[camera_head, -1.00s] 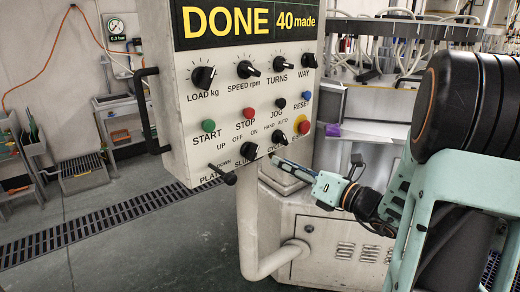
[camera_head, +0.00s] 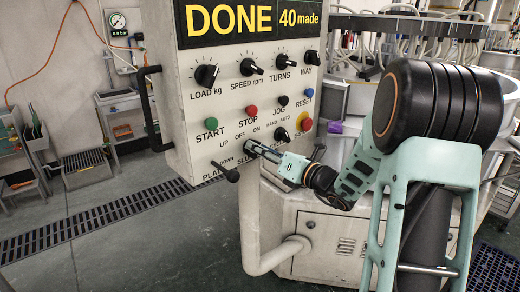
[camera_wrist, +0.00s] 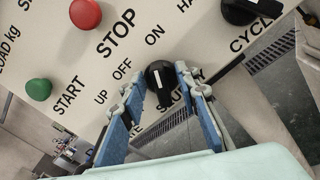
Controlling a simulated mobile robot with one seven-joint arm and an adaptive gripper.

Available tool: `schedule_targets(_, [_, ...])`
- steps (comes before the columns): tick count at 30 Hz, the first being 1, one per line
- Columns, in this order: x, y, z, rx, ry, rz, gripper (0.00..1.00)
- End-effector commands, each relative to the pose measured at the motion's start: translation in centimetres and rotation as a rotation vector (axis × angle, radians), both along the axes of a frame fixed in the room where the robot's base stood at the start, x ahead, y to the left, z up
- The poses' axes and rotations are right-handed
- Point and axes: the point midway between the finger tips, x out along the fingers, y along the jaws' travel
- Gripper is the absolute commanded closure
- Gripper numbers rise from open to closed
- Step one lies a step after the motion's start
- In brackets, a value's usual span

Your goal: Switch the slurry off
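The slurry knob (camera_wrist: 166,88) is a black rotary switch with a white line, under the words OFF and ON on the panel (camera_wrist: 140,55). In the wrist view the line runs nearly upright; I cannot tell surely which word it marks. My gripper (camera_wrist: 162,82) is open, with one blue-padded finger on each side of the knob. I cannot tell whether either pad touches it. In the head view my gripper (camera_head: 250,146) is at the panel's lower edge and hides the knob and part of its label.
A black platen lever (camera_head: 228,173) sticks out left of my gripper. The cycle knob (camera_head: 282,134) and yellow-ringed red emergency button (camera_head: 305,123) are close on the right. The red stop button (camera_head: 251,111) and green start button (camera_head: 211,123) are above. A pipe (camera_head: 252,225) stands below.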

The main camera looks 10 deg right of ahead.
Motion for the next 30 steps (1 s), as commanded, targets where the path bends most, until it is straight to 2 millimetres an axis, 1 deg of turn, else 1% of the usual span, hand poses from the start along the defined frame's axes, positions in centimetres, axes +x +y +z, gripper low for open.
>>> schedule_targets(1, [-0.01,0.0,0.01,0.0,0.0,0.0,0.71])
schedule_targets(9, [-0.04,0.01,0.02,0.0,0.0,0.001,1.0])
schedule_targets(20, [-0.06,0.03,-0.1,-0.022,-0.014,0.001,1.0])
schedule_targets(26, [-0.11,0.14,-0.33,-0.098,-0.062,0.003,1.0])
schedule_targets(30, [-0.15,0.25,-0.48,-0.188,-0.118,0.003,1.0])
